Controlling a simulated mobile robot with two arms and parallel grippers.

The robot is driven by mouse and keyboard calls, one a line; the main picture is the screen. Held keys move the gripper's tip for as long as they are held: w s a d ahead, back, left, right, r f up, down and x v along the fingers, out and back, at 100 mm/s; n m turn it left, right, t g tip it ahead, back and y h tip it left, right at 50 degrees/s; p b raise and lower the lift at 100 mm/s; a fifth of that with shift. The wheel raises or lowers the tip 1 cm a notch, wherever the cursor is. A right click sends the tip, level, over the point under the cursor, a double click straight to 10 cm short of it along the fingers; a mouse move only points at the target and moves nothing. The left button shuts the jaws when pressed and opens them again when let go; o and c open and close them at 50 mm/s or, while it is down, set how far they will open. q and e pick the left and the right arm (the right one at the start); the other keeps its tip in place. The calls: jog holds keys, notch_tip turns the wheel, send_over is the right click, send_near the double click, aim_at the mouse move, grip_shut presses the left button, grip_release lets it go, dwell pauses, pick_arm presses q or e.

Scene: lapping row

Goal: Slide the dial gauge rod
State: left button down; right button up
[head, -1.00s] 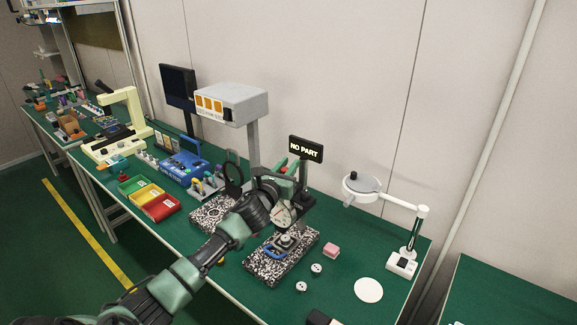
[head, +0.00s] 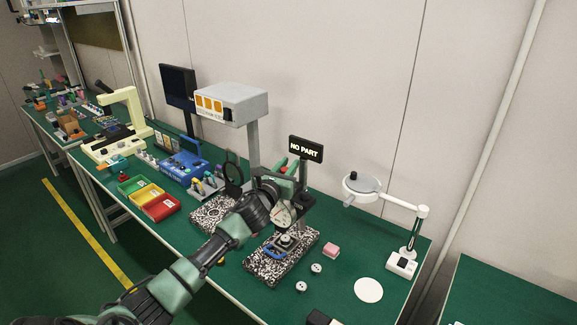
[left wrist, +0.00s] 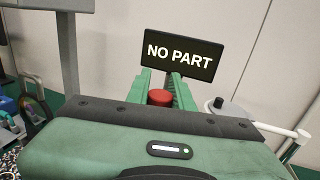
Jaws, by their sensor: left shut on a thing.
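The dial gauge (head: 283,215) has a round white face and stands over a speckled black-and-white plate (head: 262,268). A red cap (left wrist: 160,97) sits between the two green fingers of my left gripper (left wrist: 159,92) in the left wrist view. My left gripper (head: 284,178) is shut on this red cap, above the dial; my wrist hides part of the gauge stand. A small grey round piece (head: 286,240) is under the gauge, with a blue handle-like part (head: 274,252) beside it. My right gripper is not in view.
A black sign (head: 306,149) reading "NO PART" stands just behind the gauge. A pink block (head: 331,249), small white discs (head: 316,268) and a white round pad (head: 368,290) lie to the right. A white magnifier lamp (head: 361,187) stands at the right. Green and red bins (head: 160,207) are at the left.

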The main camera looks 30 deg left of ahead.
pick_arm(q)
notch_tip(320, 180, down, 3)
jog(key=shift+r+b, duration=0.2)
jog(key=shift+b, duration=0.8)
jog(key=c, duration=1.2)
grip_release()
jog(key=s+d+b, duration=0.1)
jog(key=s, duration=0.6)
jog(key=shift+s+d, duration=0.2)
jog(key=shift+s, duration=0.2)
